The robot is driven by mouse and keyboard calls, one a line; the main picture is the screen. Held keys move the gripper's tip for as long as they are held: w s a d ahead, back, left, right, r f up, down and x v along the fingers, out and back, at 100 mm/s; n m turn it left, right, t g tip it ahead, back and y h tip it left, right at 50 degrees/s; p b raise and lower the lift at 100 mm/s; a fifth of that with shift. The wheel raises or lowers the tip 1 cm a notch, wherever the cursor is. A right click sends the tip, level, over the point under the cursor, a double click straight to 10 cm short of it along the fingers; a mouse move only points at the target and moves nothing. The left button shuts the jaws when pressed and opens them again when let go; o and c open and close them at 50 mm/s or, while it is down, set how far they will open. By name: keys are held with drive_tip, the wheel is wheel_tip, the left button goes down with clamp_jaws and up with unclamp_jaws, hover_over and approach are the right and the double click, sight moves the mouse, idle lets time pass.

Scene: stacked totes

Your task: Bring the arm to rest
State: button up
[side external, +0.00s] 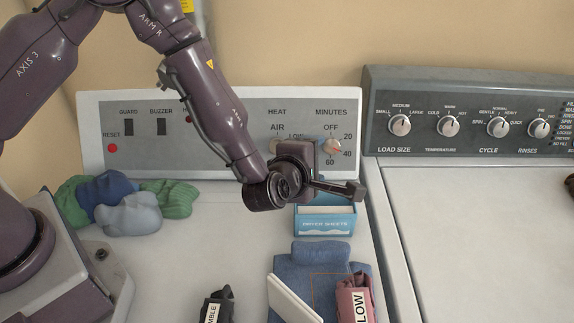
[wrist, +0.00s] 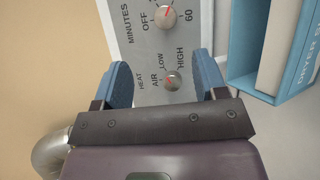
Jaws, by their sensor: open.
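My gripper (side external: 338,188) is in front of the dryer's control panel (side external: 190,160), above the dryer top, with nothing held in it. In the wrist view its two blue fingers (wrist: 163,72) are spread wide. The small heat knob (wrist: 173,81) shows between them, beyond the crossbar. The minutes knob (wrist: 166,17) is farther up in that view, and also shows in the side view (side external: 332,146) just above my gripper. Whether a finger touches the panel cannot be told.
A blue dryer sheets box (side external: 325,224) stands just below my gripper. Folded denim (side external: 300,258), a pale slab (side external: 292,301), a pink item labelled LOW (side external: 346,300) and a dark labelled item (side external: 216,307) lie in front. Crumpled cloths (side external: 130,214) sit left. The washer top (side external: 480,230) is mostly clear.

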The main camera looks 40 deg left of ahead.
drive_tip(key=s+a+r+m+g+h, duration=0.1)
drive_tip(key=s+r+m+h, duration=0.15)
drive_tip(key=r+m, duration=0.55)
drive_tip(key=s+a+r+m+h, duration=0.1)
drive_tip(key=r+m+h, duration=0.4)
drive_tip(key=r, duration=0.5)
drive_tip(key=s+a+r+m+g+y, duration=0.1)
drive_tip(key=s+a+m, duration=0.4)
drive_tip(key=s, duration=0.6)
drive_tip(key=s+a+r+m+g+y, duration=0.2)
drive_tip(key=s+a+m+g, duration=0.3)
drive_tip(key=s+a, duration=0.3)
drive_tip(key=s+m, duration=0.1)
drive_tip(key=s, duration=0.3)
drive_tip(key=shift+r, duration=0.4)
drive_tip(key=shift+y, duration=0.25)
